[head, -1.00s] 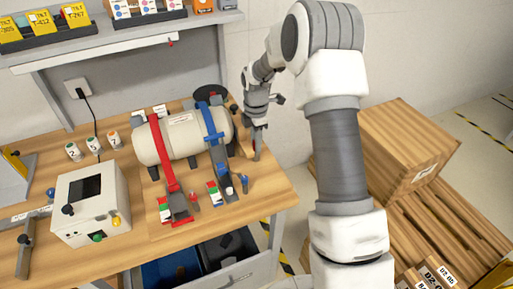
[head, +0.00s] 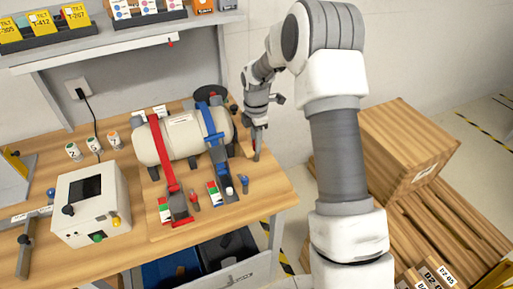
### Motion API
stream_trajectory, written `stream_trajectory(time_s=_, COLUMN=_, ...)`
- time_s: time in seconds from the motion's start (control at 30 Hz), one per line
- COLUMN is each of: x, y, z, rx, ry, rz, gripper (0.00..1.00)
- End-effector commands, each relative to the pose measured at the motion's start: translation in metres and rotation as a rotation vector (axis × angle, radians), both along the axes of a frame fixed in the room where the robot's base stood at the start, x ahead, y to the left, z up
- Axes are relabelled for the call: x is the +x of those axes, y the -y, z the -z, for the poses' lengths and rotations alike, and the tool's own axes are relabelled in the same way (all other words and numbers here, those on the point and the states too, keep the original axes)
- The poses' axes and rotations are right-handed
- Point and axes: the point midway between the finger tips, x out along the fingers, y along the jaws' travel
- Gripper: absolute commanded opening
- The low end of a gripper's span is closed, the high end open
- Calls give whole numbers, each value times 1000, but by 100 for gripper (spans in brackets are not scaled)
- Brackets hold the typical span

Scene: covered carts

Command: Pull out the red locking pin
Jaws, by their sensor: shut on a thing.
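A white tank (head: 180,138) lies on its side on the wooden bench, under a red strap (head: 163,150) and a blue strap (head: 214,130). A small red pin-like piece (head: 194,200) stands beside the red strap's front buckle (head: 178,207). A small blue piece (head: 245,184) stands near the blue strap's front end. My gripper (head: 257,141) points down at the bench's right edge, right of the tank and apart from the red piece. It is shut on a narrow upright piece (head: 257,153), too small to identify; the fingertips are barely resolved.
A white box with a dark screen (head: 88,208) stands front left, with several small numbered cans (head: 93,145) behind it. A shelf (head: 110,45) overhangs the back. Wooden crates (head: 405,150) stand right of my arm. An open drawer (head: 215,262) is below the bench.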

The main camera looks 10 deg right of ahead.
Motion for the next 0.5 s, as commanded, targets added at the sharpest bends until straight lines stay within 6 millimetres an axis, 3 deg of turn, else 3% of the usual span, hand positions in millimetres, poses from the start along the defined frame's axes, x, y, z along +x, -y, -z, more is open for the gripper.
stream_trajectory(time_s=0.5, x=0, y=0, z=-23, rx=-1, ry=2, rz=0, gripper=0)
